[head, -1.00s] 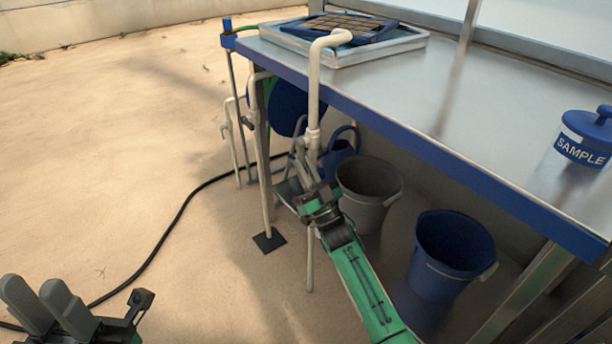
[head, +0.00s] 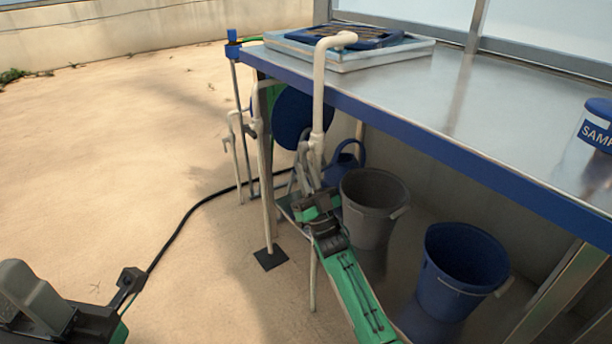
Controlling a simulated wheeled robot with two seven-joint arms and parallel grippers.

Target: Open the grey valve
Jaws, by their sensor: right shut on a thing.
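A cream standpipe (head: 319,90) with a hooked top stands at the table's near left corner. The grey valve (head: 300,158) sits partway down it, below the tabletop, and is small and partly hidden by my gripper. My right gripper (head: 307,180) reaches up from below and is shut at the valve, on what looks like its grey lever. The lever's exact angle is hard to make out. My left gripper (head: 32,292) is at the bottom left, cut by the picture's edge and far from the pipe. Its jaw gap does not show clearly.
The blue-edged metal table (head: 470,95) holds a tray (head: 345,62) and a blue-lidded sample jar (head: 598,125). Beneath it stand a grey bucket (head: 372,225), a blue bucket (head: 448,290) and a blue watering can (head: 346,165). A black hose (head: 185,222) crosses the open floor at left.

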